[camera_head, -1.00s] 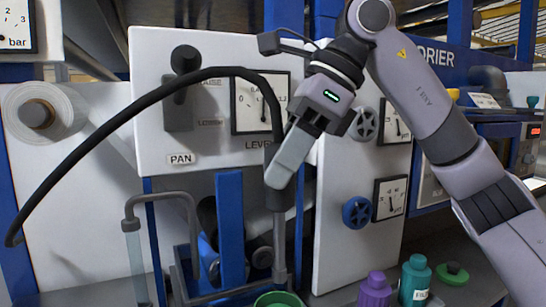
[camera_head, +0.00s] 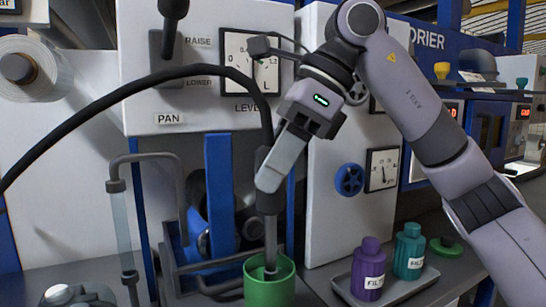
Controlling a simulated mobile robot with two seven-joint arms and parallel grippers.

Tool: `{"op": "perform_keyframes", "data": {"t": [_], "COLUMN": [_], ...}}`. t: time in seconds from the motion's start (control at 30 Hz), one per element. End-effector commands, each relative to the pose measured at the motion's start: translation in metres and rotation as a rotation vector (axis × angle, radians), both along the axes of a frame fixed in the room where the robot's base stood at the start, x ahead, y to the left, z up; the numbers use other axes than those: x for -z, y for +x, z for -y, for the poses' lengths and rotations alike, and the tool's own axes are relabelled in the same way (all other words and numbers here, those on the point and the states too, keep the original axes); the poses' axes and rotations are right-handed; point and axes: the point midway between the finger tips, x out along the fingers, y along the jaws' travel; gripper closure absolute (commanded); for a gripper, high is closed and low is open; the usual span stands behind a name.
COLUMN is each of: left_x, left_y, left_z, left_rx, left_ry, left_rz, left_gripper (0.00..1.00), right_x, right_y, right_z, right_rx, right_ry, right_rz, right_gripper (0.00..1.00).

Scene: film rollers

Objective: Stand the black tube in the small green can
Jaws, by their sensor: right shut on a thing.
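The black tube (camera_head: 168,76) is a long hose that arches from the left edge to a dark handle, with a grey metal rod (camera_head: 271,240) below it. My right gripper (camera_head: 268,188) is shut on the dark handle and holds the rod nearly upright. The small green can (camera_head: 268,293) stands at the bottom middle, cut off by the picture's edge. The rod's lower end shows within the can's open mouth; I cannot tell whether it touches the bottom. My left gripper is not in view.
A grey tray (camera_head: 405,287) to the right holds a purple bottle (camera_head: 370,268) and a teal bottle (camera_head: 408,250). A blue post (camera_head: 222,200) and bent grey pipes stand close left of the can. The white panel (camera_head: 215,110) with gauges and a lever rises behind.

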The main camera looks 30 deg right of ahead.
Motion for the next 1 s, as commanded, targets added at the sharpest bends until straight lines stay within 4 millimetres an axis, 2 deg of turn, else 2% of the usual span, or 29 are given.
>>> {"op": "perform_keyframes", "data": {"t": [0.1, 0.5, 1.0], "left_x": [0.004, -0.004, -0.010], "left_y": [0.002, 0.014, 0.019], "left_z": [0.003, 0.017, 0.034], "left_rx": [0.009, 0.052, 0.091], "left_ry": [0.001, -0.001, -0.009], "left_rz": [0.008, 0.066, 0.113], "left_gripper": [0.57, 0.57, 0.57], "right_x": [0.012, 0.044, 0.081], "right_y": [0.000, 0.000, 0.000], "right_z": [0.000, 0.000, 0.000], "right_rx": [0.001, 0.001, 0.001], "right_ry": [0.002, 0.002, 0.003], "right_rz": [0.000, 0.001, 0.002], "right_gripper": [0.84, 0.84, 0.84]}}
